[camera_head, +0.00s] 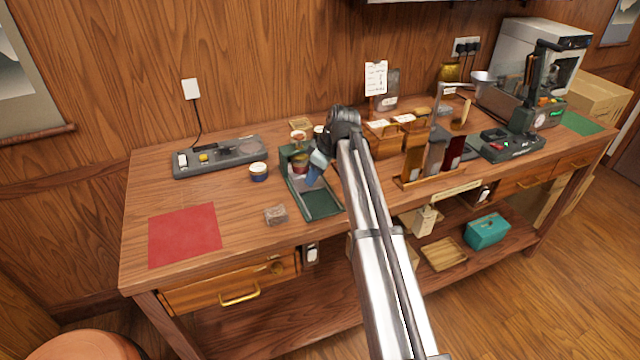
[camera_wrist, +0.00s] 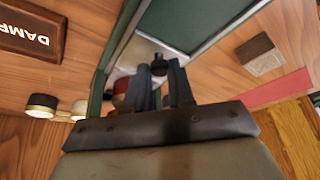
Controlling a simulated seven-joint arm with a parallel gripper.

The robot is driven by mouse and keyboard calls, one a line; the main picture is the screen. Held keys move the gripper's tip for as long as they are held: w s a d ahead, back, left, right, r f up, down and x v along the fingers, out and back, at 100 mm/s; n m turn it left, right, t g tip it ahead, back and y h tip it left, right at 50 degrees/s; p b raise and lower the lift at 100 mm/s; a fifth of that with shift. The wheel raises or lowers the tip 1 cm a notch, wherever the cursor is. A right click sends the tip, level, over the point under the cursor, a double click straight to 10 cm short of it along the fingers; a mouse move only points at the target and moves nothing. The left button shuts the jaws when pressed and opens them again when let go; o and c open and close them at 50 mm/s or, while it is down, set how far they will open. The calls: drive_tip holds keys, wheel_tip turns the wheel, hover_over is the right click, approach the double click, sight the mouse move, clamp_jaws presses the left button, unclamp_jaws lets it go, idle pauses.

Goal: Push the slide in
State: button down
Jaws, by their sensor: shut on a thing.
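A dark green framed device (camera_head: 323,203) stands near the front middle of the table, with a pale slide plate in its channel. In the wrist view the slide (camera_wrist: 140,52) is a light metal plate between green rails (camera_wrist: 128,20). A small dark knob (camera_wrist: 159,66) stands on it. My gripper (camera_head: 314,172) is low over the device from the right. In the wrist view my gripper (camera_wrist: 166,82) has its two fingers close together at the knob, shut on it. The fingers hide part of the knob and plate.
A brown block (camera_head: 276,214) lies left of the device's front end. A red mat (camera_head: 184,234) lies further left. Wooden holders (camera_head: 430,180) stand right of my arm. The front left tabletop is mostly clear.

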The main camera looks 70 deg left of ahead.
drive_tip(key=shift+a, duration=0.55)
drive_tip(key=c, duration=1)
unclamp_jaws()
drive_tip(key=shift+o, duration=0.2)
drive_tip(key=shift+r, duration=0.1)
drive_tip(key=v, duration=1.3)
drive_tip(key=shift+r, duration=0.3)
drive_tip(key=shift+w+d, duration=0.15)
